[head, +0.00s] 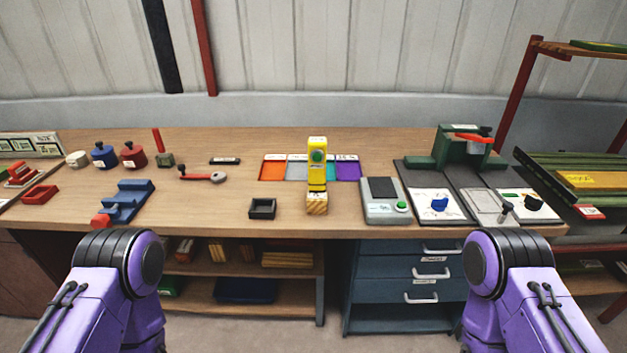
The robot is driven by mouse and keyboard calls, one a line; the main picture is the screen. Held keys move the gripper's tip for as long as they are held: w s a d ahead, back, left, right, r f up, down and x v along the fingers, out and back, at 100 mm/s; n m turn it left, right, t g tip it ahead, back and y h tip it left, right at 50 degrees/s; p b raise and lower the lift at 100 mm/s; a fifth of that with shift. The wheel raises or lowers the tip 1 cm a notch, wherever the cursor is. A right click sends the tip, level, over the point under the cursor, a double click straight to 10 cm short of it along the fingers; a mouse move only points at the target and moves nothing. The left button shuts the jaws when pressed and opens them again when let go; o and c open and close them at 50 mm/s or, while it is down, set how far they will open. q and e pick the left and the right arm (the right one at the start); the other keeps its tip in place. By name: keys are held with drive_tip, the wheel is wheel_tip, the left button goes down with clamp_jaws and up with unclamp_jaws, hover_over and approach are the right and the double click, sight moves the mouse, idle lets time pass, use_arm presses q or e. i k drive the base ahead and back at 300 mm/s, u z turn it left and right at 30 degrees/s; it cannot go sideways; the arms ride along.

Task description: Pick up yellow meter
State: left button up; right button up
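The yellow meter (317,160) stands upright near the middle of the workbench (235,215) in the head view. It has a green round face and dark bands near its lower end. A wooden block with a light label (316,204) is directly below it in the picture, and the meter appears to rest on or just behind it. My purple arms show at the lower left and lower right, in front of the bench. Neither gripper shows in the view.
A small dark tray (262,209) lies left of the meter and a grey scale (384,200) lies right. Coloured trays (274,170) lie behind. A blue stepped block (128,200) and a green press (455,147) stand farther out. Bare wood lies between the blue block and dark tray.

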sight(316, 171)
drive_tip(key=u, duration=0.85)
drive_tip(key=i, duration=0.6)
drive_tip(key=z, duration=0.65)
